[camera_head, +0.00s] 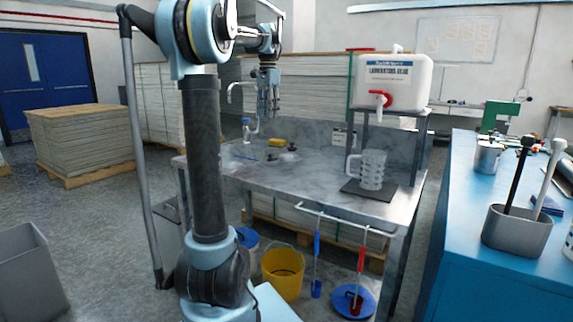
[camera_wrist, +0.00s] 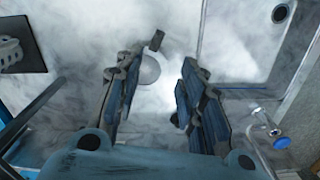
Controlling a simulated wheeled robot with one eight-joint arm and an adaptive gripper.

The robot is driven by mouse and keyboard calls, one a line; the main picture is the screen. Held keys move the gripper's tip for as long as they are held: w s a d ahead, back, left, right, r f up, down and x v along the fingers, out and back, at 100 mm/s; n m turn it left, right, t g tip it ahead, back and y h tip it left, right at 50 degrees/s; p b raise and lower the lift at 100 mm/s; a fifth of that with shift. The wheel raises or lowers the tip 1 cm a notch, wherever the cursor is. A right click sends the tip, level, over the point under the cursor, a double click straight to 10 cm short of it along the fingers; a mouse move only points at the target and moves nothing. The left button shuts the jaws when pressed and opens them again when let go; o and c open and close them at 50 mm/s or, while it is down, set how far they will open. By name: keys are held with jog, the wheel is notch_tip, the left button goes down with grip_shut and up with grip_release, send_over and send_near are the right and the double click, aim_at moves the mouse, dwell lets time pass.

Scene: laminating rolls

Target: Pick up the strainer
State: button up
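My gripper (camera_head: 268,108) points down above the metal worktop, left of its middle in the head view. In the wrist view my gripper (camera_wrist: 152,100) is open, its two dark fingers apart with nothing held between them. A pale round piece with a dark short end (camera_wrist: 157,40) lies beyond and partly behind the left finger; it may be the strainer, but I cannot tell for sure. In the head view small dark items (camera_head: 290,149) lie on the worktop below and right of my gripper. None is clear enough to name as the strainer.
A white canister (camera_head: 392,80) stands on a raised stand. A sink basin (camera_wrist: 250,40) shows in the wrist view.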

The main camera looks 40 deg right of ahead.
aim_at(285, 158)
notch_tip(285, 158, down, 12)
jog(key=shift+r, duration=0.1)
jog(key=shift+d+f, duration=0.2)
jog(key=shift+f, duration=2.5)
jog(key=shift+c, duration=0.5)
grip_shut()
